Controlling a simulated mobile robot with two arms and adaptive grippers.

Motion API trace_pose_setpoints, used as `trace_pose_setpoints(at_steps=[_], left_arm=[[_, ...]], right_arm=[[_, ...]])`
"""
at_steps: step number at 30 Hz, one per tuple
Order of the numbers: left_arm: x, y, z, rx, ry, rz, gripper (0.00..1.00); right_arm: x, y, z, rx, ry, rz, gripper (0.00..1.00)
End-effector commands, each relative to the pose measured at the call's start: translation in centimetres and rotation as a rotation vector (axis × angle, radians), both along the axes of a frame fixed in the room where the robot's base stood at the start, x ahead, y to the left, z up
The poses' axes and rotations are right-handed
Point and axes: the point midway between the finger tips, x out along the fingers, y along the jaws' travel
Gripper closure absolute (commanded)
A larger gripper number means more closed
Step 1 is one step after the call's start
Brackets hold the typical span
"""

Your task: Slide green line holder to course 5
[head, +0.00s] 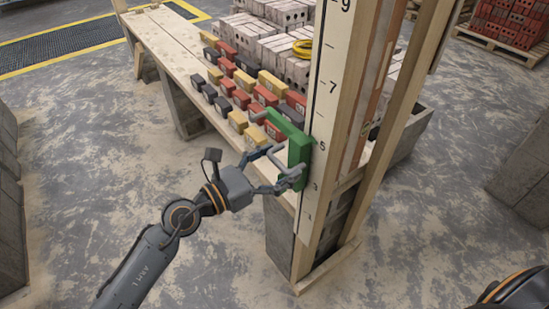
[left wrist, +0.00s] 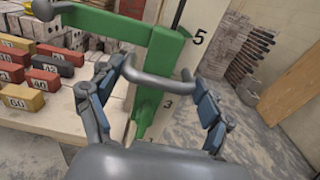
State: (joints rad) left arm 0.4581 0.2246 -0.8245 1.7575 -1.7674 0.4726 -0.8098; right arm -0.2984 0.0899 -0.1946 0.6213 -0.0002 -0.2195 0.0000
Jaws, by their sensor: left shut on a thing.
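The green line holder (head: 299,152) sits on the white numbered board (head: 326,95), its body beside the stretch between marks 5 and 3. A green arm reaches out left from its top, with a grey peg at the end. In the left wrist view, the holder (left wrist: 160,60) has its top just left of the 5, and the 3 shows right of its lower part. My left gripper (head: 286,168) is shut on the holder's grey bar handle (left wrist: 158,84), which lies between its fingers. My right gripper is out of view.
A plank bench (head: 165,55) carries several numbered red, yellow and dark blocks (head: 240,85) left of the board. Grey bricks (head: 285,50) and a yellow coil (head: 302,48) lie behind. A wooden post stands right of the board. The floor in front is clear.

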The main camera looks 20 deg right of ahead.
Motion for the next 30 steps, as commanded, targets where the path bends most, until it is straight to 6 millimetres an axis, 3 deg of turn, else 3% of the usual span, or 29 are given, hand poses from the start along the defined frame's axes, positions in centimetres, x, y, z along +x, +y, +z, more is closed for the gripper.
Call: trace_pose_setpoints(at_steps=[3,4,5,12,17,23,30], left_arm=[[-0.2,-0.1,-0.1,0.001,0.004,-0.004,0.77],[-0.2,-0.1,-0.1,0.001,0.004,-0.004,0.19],[-0.2,-0.1,-0.1,0.001,0.004,-0.004,0.13],[-0.1,-0.1,0.0,0.001,0.001,-0.002,0.12],[-0.1,0.3,0.0,0.001,0.0,0.0,0.12],[-1.1,3.2,-0.1,0.004,-0.001,0.0,0.12],[-2.7,8.1,-0.2,0.005,0.002,-0.001,0.12]], right_arm=[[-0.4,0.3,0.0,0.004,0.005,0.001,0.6],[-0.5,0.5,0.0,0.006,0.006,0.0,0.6],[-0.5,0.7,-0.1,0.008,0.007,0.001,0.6],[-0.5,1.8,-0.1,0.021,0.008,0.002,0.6],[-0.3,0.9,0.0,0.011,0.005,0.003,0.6],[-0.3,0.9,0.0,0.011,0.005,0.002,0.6],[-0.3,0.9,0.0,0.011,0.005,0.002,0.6]])
